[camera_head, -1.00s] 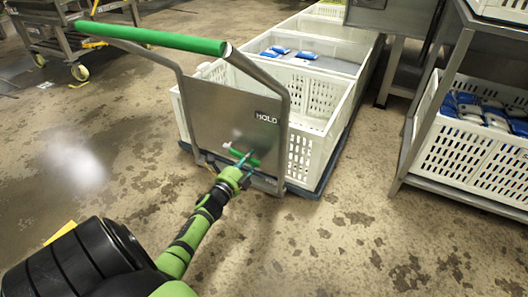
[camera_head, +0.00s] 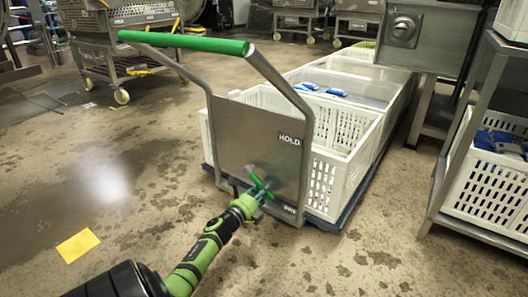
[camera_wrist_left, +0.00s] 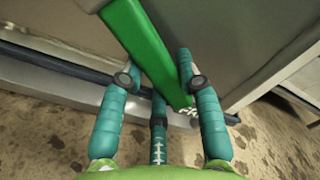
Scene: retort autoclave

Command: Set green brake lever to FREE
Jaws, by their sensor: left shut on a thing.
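The green brake lever (camera_head: 257,181) sits low on the grey metal back panel (camera_head: 240,135) of a cart and slants down to the right. A HOLD label (camera_head: 289,139) is above it, and a smaller label (camera_head: 290,209), too blurred to read surely, is at the panel's lower right. My left gripper (camera_head: 256,194) is at the lever. In the left wrist view the lever (camera_wrist_left: 148,50) runs between the teal fingers of my gripper (camera_wrist_left: 160,85), which is shut on it. Its lower end is by white lettering that is partly hidden. My right gripper is not in view.
The cart has a green push bar (camera_head: 190,43) and carries white crates (camera_head: 335,160) in a row. A metal rack (camera_head: 455,150) with a crate of blue-and-white packs stands at right. A yellow sheet (camera_head: 78,246) lies on the open wet floor at left.

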